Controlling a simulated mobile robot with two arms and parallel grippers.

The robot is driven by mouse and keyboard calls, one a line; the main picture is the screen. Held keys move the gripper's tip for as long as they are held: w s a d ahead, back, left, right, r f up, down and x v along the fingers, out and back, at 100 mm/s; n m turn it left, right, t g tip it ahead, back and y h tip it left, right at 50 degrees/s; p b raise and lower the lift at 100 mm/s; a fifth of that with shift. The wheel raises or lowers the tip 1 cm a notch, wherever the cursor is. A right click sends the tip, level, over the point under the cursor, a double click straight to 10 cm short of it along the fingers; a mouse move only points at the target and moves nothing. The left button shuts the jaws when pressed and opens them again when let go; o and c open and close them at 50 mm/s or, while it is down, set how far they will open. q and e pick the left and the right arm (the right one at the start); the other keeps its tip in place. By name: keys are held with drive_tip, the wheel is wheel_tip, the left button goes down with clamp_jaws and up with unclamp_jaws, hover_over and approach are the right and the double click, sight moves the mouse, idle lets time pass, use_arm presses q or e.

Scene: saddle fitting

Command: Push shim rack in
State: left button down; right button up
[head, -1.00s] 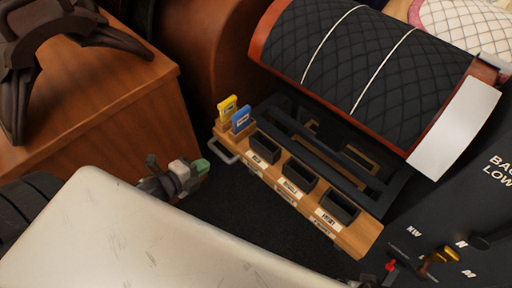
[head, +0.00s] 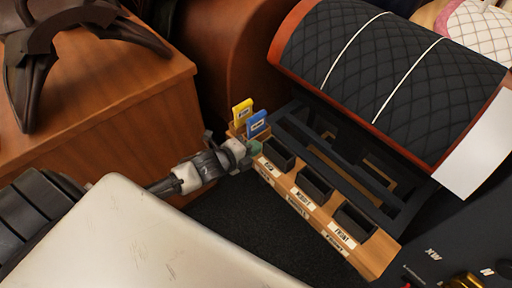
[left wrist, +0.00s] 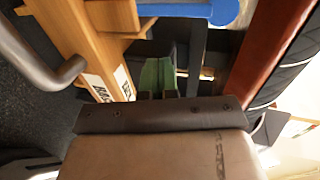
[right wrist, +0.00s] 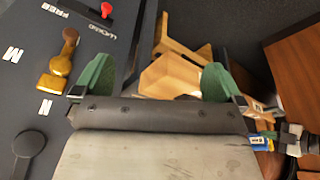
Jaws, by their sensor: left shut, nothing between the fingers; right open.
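The shim rack (head: 372,262) is a long wooden rail with labels and three black bins, set under the front of a black slatted stand. A yellow card (head: 242,113) and a blue card (head: 258,124) stand at its far left end. My left gripper (head: 254,148) is shut and empty at that end, close to the cards and first bin; contact is unclear. In the left wrist view its green fingertips (left wrist: 157,76) are together beside the labelled wood, with the grey handle (left wrist: 62,76) to the left. My right gripper (right wrist: 158,82) is open, with the rack's wooden end (right wrist: 170,74) seen between its fingers.
A quilted black saddle panel (head: 390,75) with red-brown edging lies above the stand. A wooden cabinet (head: 110,95) is at left. A dark panel with knobs (right wrist: 60,75) is beside my right gripper. Dark floor (head: 235,210) is open before the rack.

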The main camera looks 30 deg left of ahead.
use_arm(q)
drive_tip(key=shift+w+d, duration=0.15)
drive_tip(key=shift+w, duration=0.25)
use_arm(e)
drive_tip(key=shift+s+r, duration=0.1)
drive_tip(key=shift+r, duration=0.25)
use_arm(q)
drive_tip(key=w+d, duration=0.1)
drive_tip(key=w, duration=0.4)
drive_tip(key=w+d+b, duration=0.1)
drive_tip(key=w, duration=0.1)
drive_tip(key=shift+w+d, duration=0.15)
drive_tip(key=shift+d, duration=0.15)
drive_tip(key=w, duration=0.1)
drive_tip(key=w+d, duration=0.1)
drive_tip(key=w, duration=0.1)
drive_tip(key=w+b, duration=0.1)
drive_tip(key=w, duration=0.1)
drive_tip(key=shift+d+r, duration=0.25)
drive_tip(key=shift+d, duration=0.15)
use_arm(e)
drive_tip(key=shift+s, duration=0.45)
use_arm(q)
drive_tip(key=shift+r, duration=0.1)
